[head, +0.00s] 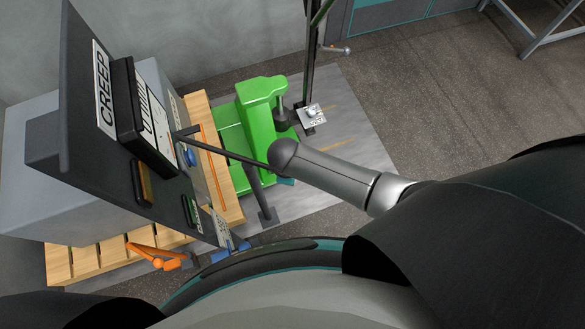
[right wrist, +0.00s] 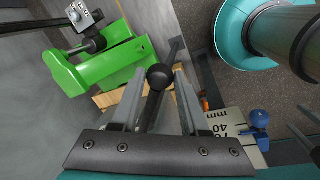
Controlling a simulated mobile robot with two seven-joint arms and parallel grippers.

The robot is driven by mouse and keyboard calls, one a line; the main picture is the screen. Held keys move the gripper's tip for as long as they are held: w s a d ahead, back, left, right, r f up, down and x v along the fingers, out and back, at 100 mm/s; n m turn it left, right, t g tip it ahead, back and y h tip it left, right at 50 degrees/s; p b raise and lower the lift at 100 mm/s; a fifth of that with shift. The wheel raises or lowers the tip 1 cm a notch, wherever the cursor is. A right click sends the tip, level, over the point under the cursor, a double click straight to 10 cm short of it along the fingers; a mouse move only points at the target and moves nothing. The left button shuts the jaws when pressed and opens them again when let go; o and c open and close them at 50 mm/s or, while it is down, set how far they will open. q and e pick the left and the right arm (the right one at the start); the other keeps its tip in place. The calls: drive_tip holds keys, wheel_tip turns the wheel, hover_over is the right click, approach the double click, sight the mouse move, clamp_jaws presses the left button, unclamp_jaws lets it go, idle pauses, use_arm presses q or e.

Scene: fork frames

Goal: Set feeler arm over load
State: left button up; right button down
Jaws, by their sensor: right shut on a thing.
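A dark grey panel (head: 82,110) marked CREEP stands at the left in the head view. I cannot tell which green or metal part is the load. A green casting (head: 262,105) stands beyond the bar; it also shows in the right wrist view (right wrist: 95,68). My left gripper is not in view.
A small metal block (head: 312,114) sits by an upright dark post (head: 309,60) beside the casting. The machine rests on wooden slats (head: 205,112). An orange lever (head: 160,257) and a blue knob (right wrist: 259,118) lie near. Open floor (head: 440,85) extends right.

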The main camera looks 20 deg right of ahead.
drive_tip(key=shift+s+a, duration=0.1)
drive_tip(key=shift+s, duration=0.05)
drive_tip(key=shift+c, duration=2.2)
unclamp_jaws()
wheel_tip(320, 180, up, 15)
drive_tip(key=s+a+p, duration=0.1)
drive_tip(key=s+p, duration=0.1)
drive_tip(key=p, duration=0.2)
drive_tip(key=shift+s, duration=0.3)
drive_tip(key=shift+a, duration=0.15)
